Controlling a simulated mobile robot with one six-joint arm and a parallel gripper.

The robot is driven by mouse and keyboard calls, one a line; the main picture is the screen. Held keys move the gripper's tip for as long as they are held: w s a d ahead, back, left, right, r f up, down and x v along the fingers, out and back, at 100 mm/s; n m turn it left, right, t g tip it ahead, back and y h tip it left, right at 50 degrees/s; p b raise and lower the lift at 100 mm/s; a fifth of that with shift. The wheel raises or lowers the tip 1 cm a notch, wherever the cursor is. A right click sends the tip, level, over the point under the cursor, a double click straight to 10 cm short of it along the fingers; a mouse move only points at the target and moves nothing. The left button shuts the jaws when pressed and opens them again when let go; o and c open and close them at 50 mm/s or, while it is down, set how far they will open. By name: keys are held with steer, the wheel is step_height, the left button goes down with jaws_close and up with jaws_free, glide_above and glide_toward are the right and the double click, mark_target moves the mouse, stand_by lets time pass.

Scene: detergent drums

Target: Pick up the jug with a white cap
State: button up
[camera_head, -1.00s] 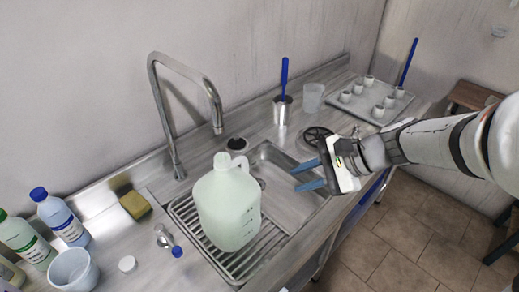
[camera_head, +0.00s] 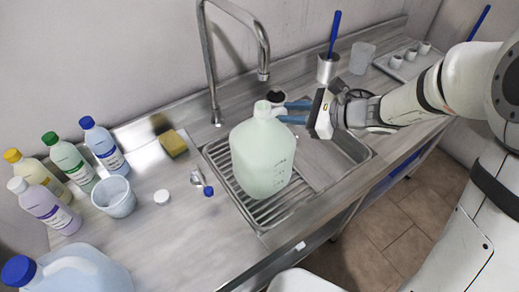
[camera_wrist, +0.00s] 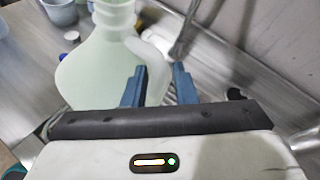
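The pale green translucent jug (camera_head: 262,158) stands upright on the ribbed drainboard beside the sink basin. Its short pale neck faces up; I cannot tell whether a cap is on it. My gripper (camera_head: 288,112) is open, its two blue fingers just right of the jug's upper part and pointing at it. In the wrist view, the jug (camera_wrist: 95,70) fills the left side, and its pale handle reaches toward the gap between the fingers of my gripper (camera_wrist: 160,75). The fingers are apart and not closed on anything. Contact with the handle is unclear.
A loose white cap (camera_head: 161,196) lies on the counter. Several capped bottles, a cup (camera_head: 114,196) and a blue-capped container (camera_head: 70,270) stand at left. The tall faucet (camera_head: 212,60) rises behind the jug. A brush holder (camera_head: 327,68) and a tray of cups stand behind my arm.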

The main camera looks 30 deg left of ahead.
steer(key=shift+c, duration=0.4)
jaws_close()
steer(key=shift+r, duration=0.15)
